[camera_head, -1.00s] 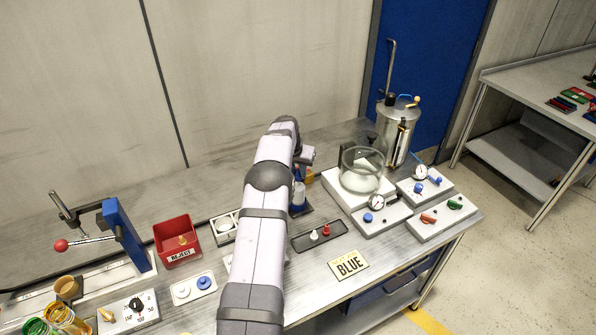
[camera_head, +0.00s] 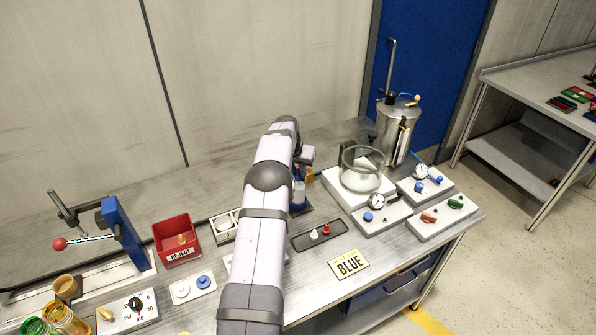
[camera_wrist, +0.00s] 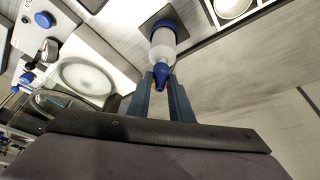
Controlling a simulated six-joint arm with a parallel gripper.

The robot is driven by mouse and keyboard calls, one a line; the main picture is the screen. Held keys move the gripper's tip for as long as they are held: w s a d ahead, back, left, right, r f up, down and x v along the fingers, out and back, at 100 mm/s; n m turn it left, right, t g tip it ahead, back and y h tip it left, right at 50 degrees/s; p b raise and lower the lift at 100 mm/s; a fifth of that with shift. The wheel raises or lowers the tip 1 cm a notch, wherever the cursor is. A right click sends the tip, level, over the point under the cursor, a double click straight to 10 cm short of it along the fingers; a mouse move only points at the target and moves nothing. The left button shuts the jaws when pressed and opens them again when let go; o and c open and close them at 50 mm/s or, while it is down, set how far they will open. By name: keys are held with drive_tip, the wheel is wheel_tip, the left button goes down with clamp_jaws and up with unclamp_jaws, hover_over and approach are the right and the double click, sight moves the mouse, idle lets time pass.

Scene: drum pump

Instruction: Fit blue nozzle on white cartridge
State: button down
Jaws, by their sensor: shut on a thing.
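In the wrist view, my gripper (camera_wrist: 161,80) is shut on the blue nozzle (camera_wrist: 162,71), whose tapered tip points back towards the camera. The white cartridge (camera_wrist: 161,48) is directly beyond the nozzle, in line with it, with a blue part (camera_wrist: 166,27) at its far end. The nozzle's wide end meets the cartridge's end in this view; whether it is fully seated I cannot tell. In the head view, the cartridge (camera_head: 298,191) stands upright on a dark pad behind my arm, and my gripper's fingers are hidden there.
A dark tray (camera_head: 342,230) holds a white and a red nozzle. To the right are a glass vessel (camera_head: 361,170) on a white base and control boxes with knobs (camera_head: 384,216). A red reject bin (camera_head: 177,243) stands left. A BLUE sign (camera_head: 349,263) lies in front.

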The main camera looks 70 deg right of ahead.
drive_tip(key=shift+f+b, duration=0.85)
drive_tip(key=shift+f, duration=0.05)
idle(1.4)
idle(0.4)
drive_tip(key=c, duration=1)
unclamp_jaws()
drive_tip(key=shift+r, duration=0.1)
drive_tip(key=shift+r+p, duration=2.05)
drive_tip(key=shift+r, duration=1.4)
